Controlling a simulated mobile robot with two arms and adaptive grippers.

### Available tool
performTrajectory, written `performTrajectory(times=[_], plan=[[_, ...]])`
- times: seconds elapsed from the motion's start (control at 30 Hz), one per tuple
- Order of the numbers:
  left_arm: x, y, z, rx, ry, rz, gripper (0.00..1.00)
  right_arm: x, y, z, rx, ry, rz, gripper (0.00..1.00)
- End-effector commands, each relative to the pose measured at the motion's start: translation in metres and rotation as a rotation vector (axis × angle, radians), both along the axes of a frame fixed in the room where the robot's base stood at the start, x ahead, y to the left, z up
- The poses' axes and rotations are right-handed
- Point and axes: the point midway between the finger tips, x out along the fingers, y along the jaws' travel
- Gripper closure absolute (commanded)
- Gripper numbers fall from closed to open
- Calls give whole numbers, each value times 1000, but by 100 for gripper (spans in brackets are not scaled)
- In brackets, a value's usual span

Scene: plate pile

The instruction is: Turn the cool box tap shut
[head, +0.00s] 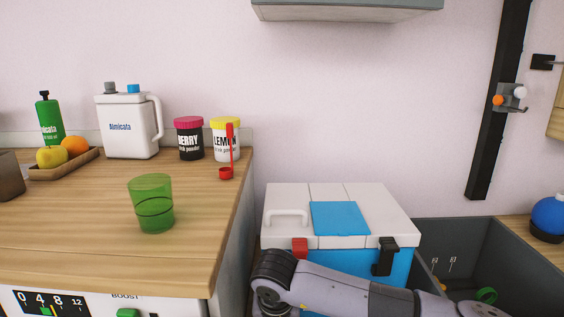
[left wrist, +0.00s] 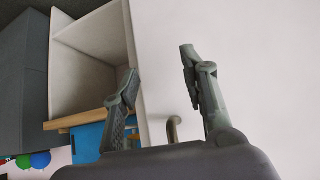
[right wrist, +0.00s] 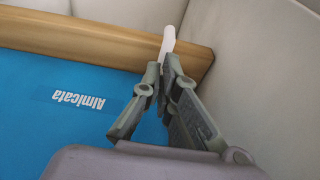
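The cool box (head: 335,217) stands right of the counter in the head view, with a white lid, a blue panel, a red catch and a black catch. In the right wrist view the blue box wall (right wrist: 60,125) bears lettering. A slim white piece, which looks like the tap (right wrist: 168,40), comes out between the nearly closed fingertips of my right gripper (right wrist: 162,72). The fingers hide its lower end. My left gripper (left wrist: 162,65) is open and empty in the left wrist view.
The wooden counter (head: 90,235) holds a green glass (head: 152,204), a white jug (head: 127,125), two powder tubs and a fruit tray. A dark open bin (head: 465,250) stands right of the box. A wooden bar (right wrist: 100,40) runs near the right gripper.

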Motion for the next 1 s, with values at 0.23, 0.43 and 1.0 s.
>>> performTrajectory(times=[0.23, 0.43, 1.0], plan=[[9, -3, 7, -10, -49, -3, 60, -5, -1, 1, -1, -2, -1, 100], [-7, 2, -3, 9, 44, 2, 60, -5, -1, 9, -1, 0, 0, 100], [-70, 23, -22, 74, 347, 27, 60, -6, -1, 42, 0, 0, 0, 100]])
